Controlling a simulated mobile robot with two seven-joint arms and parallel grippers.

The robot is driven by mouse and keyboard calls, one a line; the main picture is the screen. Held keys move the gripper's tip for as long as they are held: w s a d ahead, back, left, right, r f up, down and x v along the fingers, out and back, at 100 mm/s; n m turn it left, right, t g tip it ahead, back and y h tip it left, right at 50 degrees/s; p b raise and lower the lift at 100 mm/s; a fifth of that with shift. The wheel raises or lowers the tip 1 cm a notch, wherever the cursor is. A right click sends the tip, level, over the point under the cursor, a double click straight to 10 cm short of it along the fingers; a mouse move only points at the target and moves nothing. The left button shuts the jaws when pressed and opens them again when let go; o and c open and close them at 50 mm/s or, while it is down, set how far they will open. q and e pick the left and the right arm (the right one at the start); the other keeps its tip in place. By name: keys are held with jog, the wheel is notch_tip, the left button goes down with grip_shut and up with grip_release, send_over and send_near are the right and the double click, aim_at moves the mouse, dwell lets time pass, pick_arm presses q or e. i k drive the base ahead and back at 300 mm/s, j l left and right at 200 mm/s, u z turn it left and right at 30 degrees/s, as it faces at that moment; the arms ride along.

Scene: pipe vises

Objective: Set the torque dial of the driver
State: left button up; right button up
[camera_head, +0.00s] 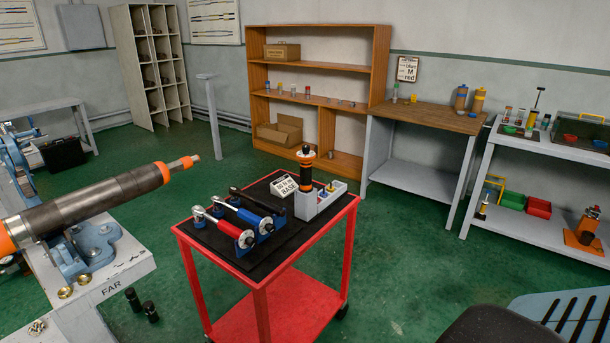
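On the black top of a red cart (262,290), an upright tool with a black body and orange bands (306,170) stands in a grey stepped holder (318,203). It may be the driver; I cannot make out a torque dial or its setting. Beside it lie a red-bodied tool (224,226), a blue-bodied tool (240,213) and a black tool (249,200), tilted side by side with their ends in small blue supports. Neither of my grippers is in view.
A thick dark cylinder with orange bands (97,204) juts in from the left above a grey bench with a blue vise (92,247). A wooden shelf (318,102), a wood-topped table (430,117) and a grey rack (545,147) line the back. Green floor surrounds the cart.

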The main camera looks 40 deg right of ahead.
aim_at(306, 149)
jog(key=i+l, duration=0.25)
jog(key=l, duration=0.15)
jog(key=i+l, duration=0.25)
jog(key=l, duration=0.2)
jog(key=i+l, duration=0.25)
jog(key=l, duration=0.15)
